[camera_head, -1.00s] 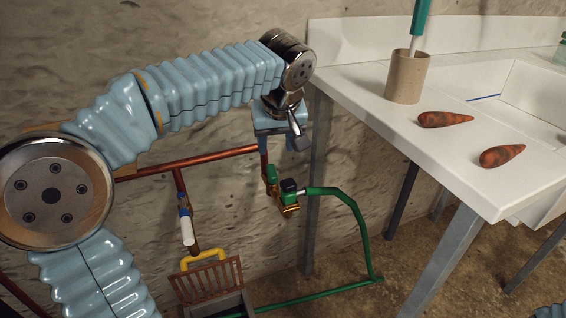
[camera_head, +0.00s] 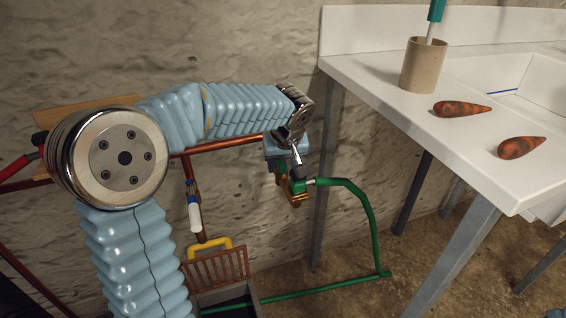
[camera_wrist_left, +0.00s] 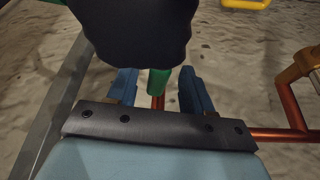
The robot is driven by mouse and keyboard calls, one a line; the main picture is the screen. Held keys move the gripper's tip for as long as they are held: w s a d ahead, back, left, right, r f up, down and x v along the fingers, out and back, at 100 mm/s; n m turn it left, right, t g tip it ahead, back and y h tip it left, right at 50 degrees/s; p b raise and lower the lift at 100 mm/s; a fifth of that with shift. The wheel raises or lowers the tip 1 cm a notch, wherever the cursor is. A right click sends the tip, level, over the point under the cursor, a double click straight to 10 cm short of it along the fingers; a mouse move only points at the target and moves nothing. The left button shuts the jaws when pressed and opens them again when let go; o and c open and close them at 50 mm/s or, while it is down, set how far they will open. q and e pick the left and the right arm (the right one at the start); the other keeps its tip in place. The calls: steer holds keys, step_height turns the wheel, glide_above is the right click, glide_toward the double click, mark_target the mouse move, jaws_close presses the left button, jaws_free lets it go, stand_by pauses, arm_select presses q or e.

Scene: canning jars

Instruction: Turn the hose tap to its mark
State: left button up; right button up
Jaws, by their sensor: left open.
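The hose tap has a brass body (camera_head: 298,199) and green parts, low against the wall under the counter's left end. A green hose (camera_head: 360,205) runs from it to the right and down. My left gripper (camera_wrist_left: 158,92) is open, pointing down at the tap; its two blue fingers stand apart in the left wrist view. A green part of the tap (camera_wrist_left: 159,80) shows between them, with no clear contact visible. A dark rounded shape covers the top of that view. In the head view my wrist and gripper partly hide the tap. Its mark cannot be made out.
A copper pipe (camera_head: 225,143) runs along the wall, with a white-and-blue fitting (camera_head: 194,212) below. A yellow bent handle (camera_head: 207,244) and brown grate (camera_head: 216,268) stand lower. A metal counter leg (camera_head: 323,185) is right of the tap.

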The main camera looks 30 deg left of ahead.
arm_select(q)
jaws_close()
steer(key=shift+m, duration=0.4)
steer(key=m, duration=0.1)
steer(key=m+h, duration=0.1)
steer(key=shift+s+a+m+t, duration=0.2)
steer(key=shift+a+m+t, duration=0.1)
steer(key=shift+a, duration=0.05)
steer(key=shift+w+a+m+h+p, duration=0.2)
steer(key=shift+a+m+h, duration=0.45)
steer(key=shift+m, duration=1.45)
steer(key=shift+s+a+m+h+p, duration=0.1)
steer(key=shift+a+m+h+p, duration=0.2)
steer(key=shift+m+h, duration=1.25)
steer(key=shift+w+a+m+h+p, duration=0.2)
steer(key=shift+a+m+p, duration=0.15)
steer(key=shift+m, duration=2.3)
steer(key=shift+g, duration=0.4)
